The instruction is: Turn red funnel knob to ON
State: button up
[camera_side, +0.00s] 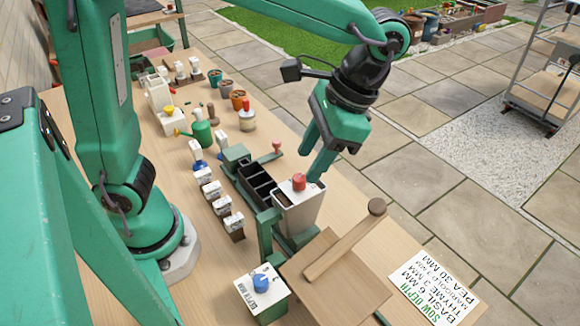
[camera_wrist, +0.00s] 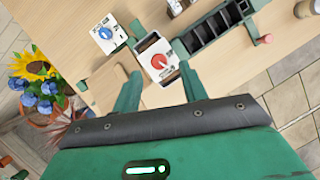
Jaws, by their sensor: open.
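The red funnel knob (camera_side: 299,182) sits on top of a white box-shaped funnel (camera_side: 297,208), which stands in a green frame on the wooden table. In the wrist view the red knob (camera_wrist: 159,61) shows from above, on the white funnel top (camera_wrist: 150,47). My gripper (camera_side: 314,164) is open and empty. It hangs just above and behind the knob in the side view. In the wrist view the fingertips (camera_wrist: 158,73) point toward the knob, one on each side, and appear apart from it. Any ON marking near the knob is too small to read.
A blue knob sits on a white-topped box (camera_side: 262,290) nearby. A black compartment tray (camera_side: 257,185) stands beside the funnel. A wooden board with a mallet-like stick (camera_side: 345,240) lies in front. A sowing-depth sheet (camera_side: 433,287) lies right. Flowers (camera_wrist: 40,80) show at left.

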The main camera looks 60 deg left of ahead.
aim_at(299, 177)
jog(key=shift+v, duration=2)
jog(key=m+t, duration=0.1)
jog(key=m, duration=0.3)
jog(key=s+a+m+t+h, duration=0.1)
jog(key=m, duration=0.4)
jog(key=s+m+t, duration=0.1)
jog(key=m, duration=0.3)
jog(key=shift+s+a+r+m+h, duration=0.15)
jog(key=shift+s+a+m+h, duration=0.1)
jog(key=shift+m+h, duration=0.15)
jog(key=m, duration=0.4)
jog(key=shift+s+a+t+h, duration=0.15)
jog(key=shift+s+t+h, duration=0.15)
jog(key=shift+t, duration=0.1)
jog(key=shift+f, duration=3.9)
